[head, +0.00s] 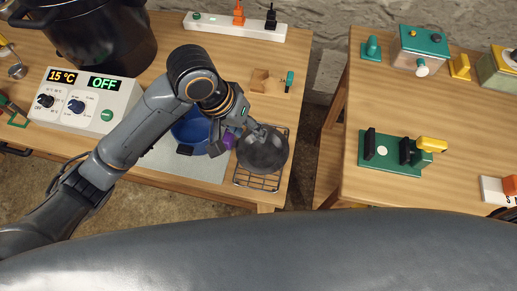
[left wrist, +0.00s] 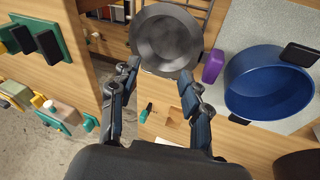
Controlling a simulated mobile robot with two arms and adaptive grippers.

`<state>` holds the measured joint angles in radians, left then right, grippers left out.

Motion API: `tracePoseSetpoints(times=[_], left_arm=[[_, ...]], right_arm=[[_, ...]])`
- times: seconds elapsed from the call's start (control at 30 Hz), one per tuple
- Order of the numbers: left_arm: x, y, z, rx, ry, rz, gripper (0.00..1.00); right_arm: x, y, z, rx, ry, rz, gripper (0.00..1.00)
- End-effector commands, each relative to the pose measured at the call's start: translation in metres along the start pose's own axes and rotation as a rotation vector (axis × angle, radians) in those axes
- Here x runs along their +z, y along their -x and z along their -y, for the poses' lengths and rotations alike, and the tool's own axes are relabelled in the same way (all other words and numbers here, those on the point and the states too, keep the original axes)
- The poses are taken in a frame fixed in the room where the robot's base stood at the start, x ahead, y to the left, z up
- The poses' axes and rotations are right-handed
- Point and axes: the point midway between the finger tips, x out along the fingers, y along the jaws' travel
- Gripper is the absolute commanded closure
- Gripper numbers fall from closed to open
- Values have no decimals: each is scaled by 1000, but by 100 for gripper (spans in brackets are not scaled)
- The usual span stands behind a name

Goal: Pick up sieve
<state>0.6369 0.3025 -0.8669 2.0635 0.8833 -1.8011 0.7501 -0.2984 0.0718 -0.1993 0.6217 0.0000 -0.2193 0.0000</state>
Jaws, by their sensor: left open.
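The sieve (head: 263,155) appears as a dark grey, round, shallow bowl on a wire rack near the table's front right corner. It also shows at the top of the left wrist view (left wrist: 166,42). A purple piece (left wrist: 213,66) sits beside its rim; I cannot tell whether it is joined to the sieve. My left gripper (head: 238,131) is open above the rim. In the left wrist view its fingertips (left wrist: 160,70) stand apart, with the sieve's near rim between them in the picture. Contact cannot be told. My right gripper is not in view.
A blue pot (left wrist: 268,85) stands on a grey mat (head: 180,165) beside the sieve. The wire rack (head: 243,178) lies under the sieve. A control box (head: 85,101) and a black pot (head: 90,40) are at left. A gap separates this table from the right table (head: 440,100).

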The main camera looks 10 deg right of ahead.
Motion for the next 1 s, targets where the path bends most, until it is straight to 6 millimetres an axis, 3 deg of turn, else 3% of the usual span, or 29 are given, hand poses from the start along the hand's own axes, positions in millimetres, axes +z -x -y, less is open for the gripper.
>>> tracePoseSetpoints(times=[0.3, 0.47, 0.57, 0.8, 1.0], left_arm=[[-21, 49, 37, -238, 108, 155, 53], [-23, 61, 47, -291, 153, 182, 53], [-21, 55, 51, -299, 162, 189, 53], [-12, 11, 63, -298, 161, 189, 53], [-7, -13, 70, -296, 161, 186, 53]], right_arm=[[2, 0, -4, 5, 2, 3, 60], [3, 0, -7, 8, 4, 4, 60], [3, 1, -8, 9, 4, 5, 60], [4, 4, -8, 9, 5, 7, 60], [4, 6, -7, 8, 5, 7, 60]])
